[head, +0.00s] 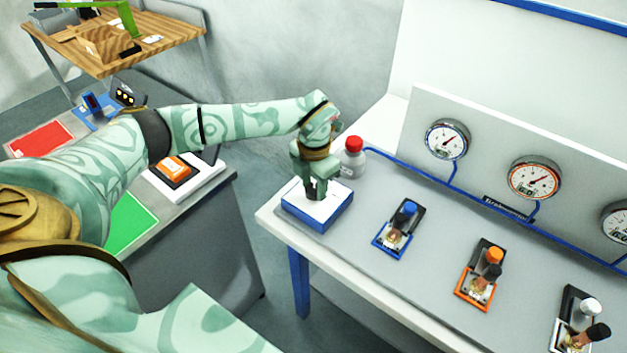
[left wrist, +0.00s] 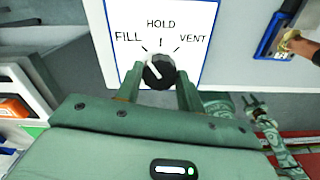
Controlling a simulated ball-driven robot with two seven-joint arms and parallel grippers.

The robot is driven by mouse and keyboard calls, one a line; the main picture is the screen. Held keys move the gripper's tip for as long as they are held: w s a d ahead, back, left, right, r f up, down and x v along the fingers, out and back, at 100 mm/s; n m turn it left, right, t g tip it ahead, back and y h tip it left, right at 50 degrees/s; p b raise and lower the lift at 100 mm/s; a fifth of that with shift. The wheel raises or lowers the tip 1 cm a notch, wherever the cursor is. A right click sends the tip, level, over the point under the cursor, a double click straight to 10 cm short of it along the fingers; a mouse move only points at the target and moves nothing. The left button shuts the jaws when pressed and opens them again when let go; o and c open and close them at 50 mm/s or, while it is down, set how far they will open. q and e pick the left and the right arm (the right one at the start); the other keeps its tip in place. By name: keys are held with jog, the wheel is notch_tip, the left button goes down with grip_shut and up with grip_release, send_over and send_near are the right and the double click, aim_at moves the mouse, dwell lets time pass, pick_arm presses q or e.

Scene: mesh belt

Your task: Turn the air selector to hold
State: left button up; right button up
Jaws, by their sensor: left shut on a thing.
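The air selector is a black knob (left wrist: 158,72) on a white plate (left wrist: 180,20) marked FILL, HOLD and VENT. Its white pointer line tilts up and left, towards FILL; HOLD is straight above the knob. In the head view the plate tops a blue-sided box (head: 330,215) at the table's near left corner. My left gripper (head: 316,190) points down onto it. In the left wrist view the left gripper (left wrist: 160,84) has one finger on each side of the knob, shut on it. In the head view the gripper hides the knob.
A red-capped bottle (head: 352,160) stands close behind the box. Gauges (head: 446,140) sit on the back panel. A side bench (head: 215,195) stands left, across a gap.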

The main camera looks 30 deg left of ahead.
aim_at(314, 188)
pick_arm(q)
jog(key=m+p, duration=0.2)
jog(key=m, duration=0.1)
jog(key=shift+r, duration=0.15)
jog(key=shift+m+p, duration=0.65)
jog(key=shift+m, duration=1.05)
jog(key=o, duration=1)
notch_tip(314, 188, up, 16)
jog(key=shift+p, duration=0.5)
